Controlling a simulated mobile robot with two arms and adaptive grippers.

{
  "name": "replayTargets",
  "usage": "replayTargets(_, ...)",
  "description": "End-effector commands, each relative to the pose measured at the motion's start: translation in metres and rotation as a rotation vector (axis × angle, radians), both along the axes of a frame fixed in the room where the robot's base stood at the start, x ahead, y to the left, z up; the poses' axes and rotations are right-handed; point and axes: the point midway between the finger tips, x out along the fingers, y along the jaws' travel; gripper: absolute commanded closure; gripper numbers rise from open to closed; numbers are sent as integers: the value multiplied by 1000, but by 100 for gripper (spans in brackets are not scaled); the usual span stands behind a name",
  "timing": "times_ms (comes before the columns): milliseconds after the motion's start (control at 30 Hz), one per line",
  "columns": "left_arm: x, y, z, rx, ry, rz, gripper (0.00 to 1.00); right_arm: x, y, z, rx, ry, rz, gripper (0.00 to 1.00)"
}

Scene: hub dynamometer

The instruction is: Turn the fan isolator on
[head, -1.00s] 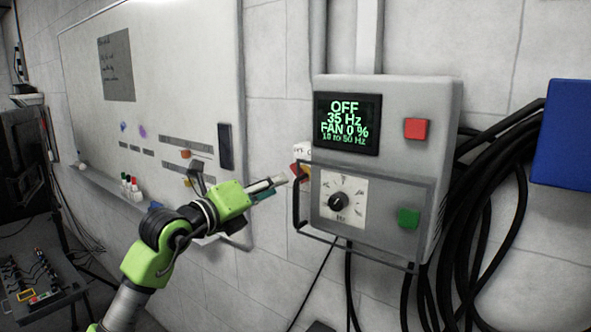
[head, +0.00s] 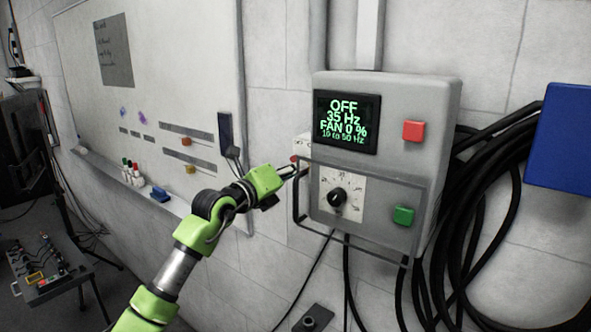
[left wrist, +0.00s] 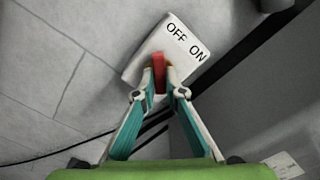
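The fan isolator is a small white box with OFF and ON labels (left wrist: 190,45) and a red handle (left wrist: 159,72), in the left wrist view. In the head view the isolator (head: 301,146) is a pale box at the left edge of the grey control box, largely hidden behind it and my gripper. My left gripper (left wrist: 162,82) has its fingertips close on either side of the red handle. I cannot tell whether they press on it. In the head view my left gripper (head: 291,172) reaches behind the control box's wire handle. My right gripper is not in view.
The grey control box (head: 445,110) has a display (head: 346,122) reading OFF, 35 Hz, FAN 0 %, a dial (head: 338,196), a red button (head: 413,131) and a green button (head: 403,215). Its wire handle (head: 296,200) is close to my gripper. Black cables (head: 480,220) hang right.

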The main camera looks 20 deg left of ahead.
Motion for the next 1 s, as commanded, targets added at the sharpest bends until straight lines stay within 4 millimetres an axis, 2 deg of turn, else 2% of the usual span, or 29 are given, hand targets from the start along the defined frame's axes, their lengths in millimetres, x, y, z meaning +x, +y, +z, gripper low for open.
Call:
replayTargets(267, 0, 1, -1, 5, 0, 1, 100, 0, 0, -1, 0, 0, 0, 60)
replayTargets(467, 0, 1, -2, 52, -19, 1, 100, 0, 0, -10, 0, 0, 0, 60)
replayTargets(667, 0, 1, -4, 167, -62, 2, 100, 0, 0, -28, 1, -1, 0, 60)
replayTargets(1000, 0, 1, -5, 462, -169, 2, 100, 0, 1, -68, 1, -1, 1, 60)
